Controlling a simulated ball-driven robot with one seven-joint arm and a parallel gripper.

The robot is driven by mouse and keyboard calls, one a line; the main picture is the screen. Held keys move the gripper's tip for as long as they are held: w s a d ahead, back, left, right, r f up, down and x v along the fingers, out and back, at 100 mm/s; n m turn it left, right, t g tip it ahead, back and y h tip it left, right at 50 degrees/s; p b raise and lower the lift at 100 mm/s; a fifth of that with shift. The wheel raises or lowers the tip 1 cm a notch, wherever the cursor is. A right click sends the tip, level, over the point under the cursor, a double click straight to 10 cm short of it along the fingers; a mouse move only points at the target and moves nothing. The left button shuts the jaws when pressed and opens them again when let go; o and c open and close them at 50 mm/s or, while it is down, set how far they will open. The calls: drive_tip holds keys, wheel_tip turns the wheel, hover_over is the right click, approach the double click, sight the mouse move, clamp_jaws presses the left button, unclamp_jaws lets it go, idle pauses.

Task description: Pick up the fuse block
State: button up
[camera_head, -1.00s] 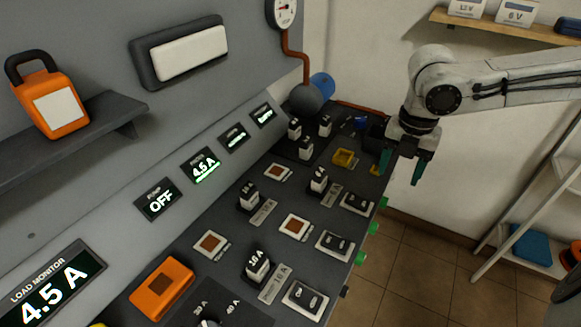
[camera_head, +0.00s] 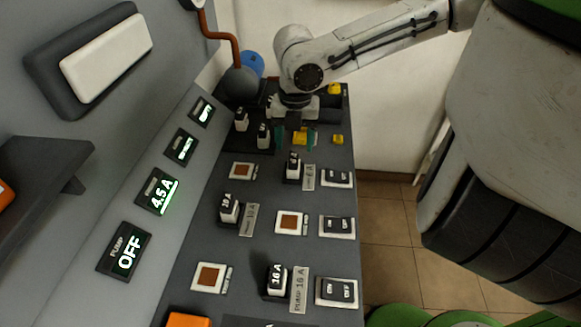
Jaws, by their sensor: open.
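Several white-topped fuse blocks with black bases stand on the dark sloping panel: one marked 16 A (camera_head: 277,279) in front, one at middle left (camera_head: 229,208), one farther back (camera_head: 293,166), and two at the back left (camera_head: 241,120) and (camera_head: 264,136). Which one the task means is not clear. My gripper (camera_head: 296,139) is above the back of the panel, pointing down, with its teal fingers apart. A yellow piece (camera_head: 300,137) shows between the fingers; I cannot tell whether it is between them or behind. The back-left blocks are just left of the gripper.
Square orange-brown buttons (camera_head: 288,223) and black rocker switches (camera_head: 337,225) sit among the blocks. Lit displays (camera_head: 123,251) line the panel's left, one reading PUMP OFF. Tiled floor (camera_head: 385,240) lies right.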

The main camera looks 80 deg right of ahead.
sight(294, 156)
drive_tip(key=shift+a+f, duration=0.2)
drive_tip(key=shift+f, duration=2.7)
drive_tip(key=shift+c, duration=0.2)
clamp_jaws()
drive_tip(key=shift+r, duration=0.1)
